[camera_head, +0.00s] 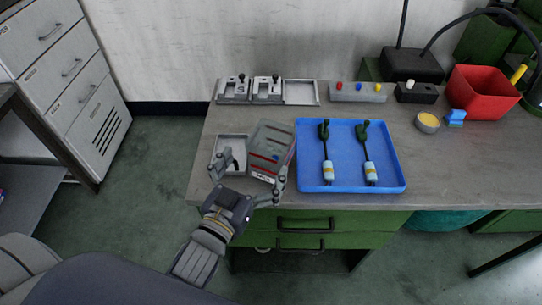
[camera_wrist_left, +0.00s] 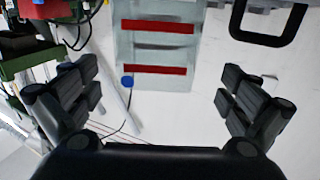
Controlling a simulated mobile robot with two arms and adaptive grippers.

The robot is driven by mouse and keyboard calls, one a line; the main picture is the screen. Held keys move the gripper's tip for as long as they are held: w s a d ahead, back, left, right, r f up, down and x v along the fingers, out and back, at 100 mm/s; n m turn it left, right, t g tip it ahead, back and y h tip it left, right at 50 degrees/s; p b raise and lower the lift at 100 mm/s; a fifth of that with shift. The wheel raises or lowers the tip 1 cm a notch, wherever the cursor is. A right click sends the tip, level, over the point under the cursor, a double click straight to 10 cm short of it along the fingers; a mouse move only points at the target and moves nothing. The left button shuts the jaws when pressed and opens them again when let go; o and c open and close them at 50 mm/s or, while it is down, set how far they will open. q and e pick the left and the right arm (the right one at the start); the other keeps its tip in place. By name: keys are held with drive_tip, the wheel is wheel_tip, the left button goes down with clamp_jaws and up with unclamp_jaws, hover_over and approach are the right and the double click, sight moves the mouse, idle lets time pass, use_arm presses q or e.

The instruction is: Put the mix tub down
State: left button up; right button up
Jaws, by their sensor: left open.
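A small round grey tub with yellow contents (camera_head: 428,122), the best match for the mix tub, stands upright on the bench at the right, well apart from my left gripper. My left gripper (camera_head: 250,177) is open at the front edge of the bench, its fingers spread and empty. A grey box with red bands (camera_head: 270,146) stands just beyond the fingers. In the left wrist view the open fingers (camera_wrist_left: 165,100) show on both sides, with the banded box (camera_wrist_left: 157,45) beyond them and a blue knob beside its lower band. My right gripper is not in view.
A blue tray (camera_head: 312,180) with two cabled parts lies right of the box. A small grey tray (camera_head: 222,170) lies left of it. A red bin (camera_head: 482,92) and a blue object (camera_head: 455,118) are near the tub.

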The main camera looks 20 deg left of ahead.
sight(279, 131)
use_arm(q)
drive_tip(key=shift+w+d, duration=0.2)
drive_tip(key=shift+w, duration=0.9)
drive_tip(key=shift+w+d+f+p, duration=0.1)
drive_tip(key=shift+w+d+p, duration=0.05)
drive_tip(key=shift+w, duration=0.7)
drive_tip(key=shift+w+d+f+p, duration=0.15)
drive_tip(key=shift+w+d+p, duration=0.05)
drive_tip(key=shift+w, duration=0.7)
drive_tip(key=shift+w+d+f+p, duration=0.1)
drive_tip(key=shift+w+d+p, duration=0.05)
drive_tip(key=shift+w, duration=0.7)
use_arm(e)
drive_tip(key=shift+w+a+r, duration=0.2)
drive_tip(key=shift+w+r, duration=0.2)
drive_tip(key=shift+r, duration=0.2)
use_arm(q)
drive_tip(key=shift+c, duration=0.2)
drive_tip(key=c, duration=1.1)
drive_tip(key=shift+c, duration=0.5)
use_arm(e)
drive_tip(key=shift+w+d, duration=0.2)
use_arm(q)
drive_tip(key=shift+r, duration=0.2)
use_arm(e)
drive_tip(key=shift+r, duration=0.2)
